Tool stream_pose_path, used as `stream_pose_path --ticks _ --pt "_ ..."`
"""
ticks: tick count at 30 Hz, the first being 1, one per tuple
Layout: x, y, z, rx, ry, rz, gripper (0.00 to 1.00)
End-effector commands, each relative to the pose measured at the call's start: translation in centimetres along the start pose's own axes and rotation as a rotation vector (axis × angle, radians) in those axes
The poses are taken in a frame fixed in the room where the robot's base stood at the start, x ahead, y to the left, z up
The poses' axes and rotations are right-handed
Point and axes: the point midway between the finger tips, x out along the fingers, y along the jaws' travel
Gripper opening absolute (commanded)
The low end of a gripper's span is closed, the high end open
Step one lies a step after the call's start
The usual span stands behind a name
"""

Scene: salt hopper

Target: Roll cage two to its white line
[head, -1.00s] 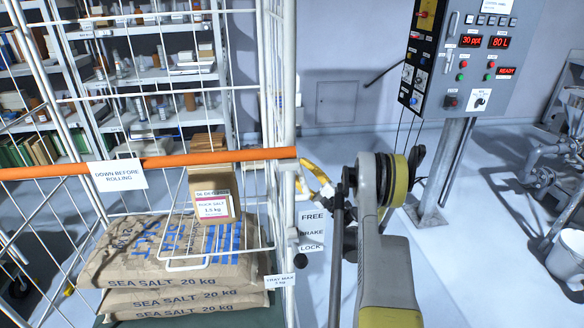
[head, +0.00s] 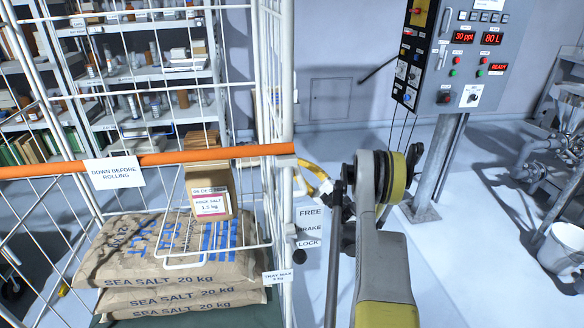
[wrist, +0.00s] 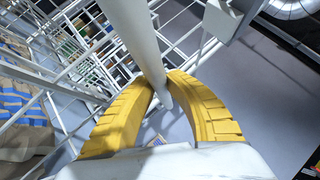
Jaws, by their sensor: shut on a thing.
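The wire roll cage stands close on the left, its white right post (head: 285,60) upright. Its orange bar (head: 215,154) lies level across the front, with a "DOWN BEFORE ROLLING" tag. Several sea salt sacks (head: 180,250) are stacked inside, and a carton (head: 210,196) sits in a wire tray above them. My gripper (head: 325,188) is at the post's right side, partly hidden by my wrist. In the wrist view its yellow fingers (wrist: 163,88) are shut around a white tube (wrist: 140,40) of the cage. No cage number or white line is in view.
A "FREE BRAKE LOCK" plate (head: 309,228) is on the post below my gripper. A control panel (head: 455,55) stands on a post at right. Piping and a white bucket (head: 562,250) are far right. Shelves (head: 150,70) stand behind the cage. Pale floor (head: 470,280) at right is clear.

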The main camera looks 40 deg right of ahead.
Motion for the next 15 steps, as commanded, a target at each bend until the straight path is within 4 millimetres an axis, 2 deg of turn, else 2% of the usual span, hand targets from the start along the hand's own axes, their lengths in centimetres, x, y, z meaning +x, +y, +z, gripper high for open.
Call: stream_pose_path --ticks 1,6,15 --pt "-0.6 -1.1 -0.9 0.000 0.020 -0.016 0.00" --pt "-1.7 -2.2 -2.0 0.001 0.022 -0.018 0.00" --pt "-1.6 -2.1 -1.8 0.002 0.014 -0.014 0.00"
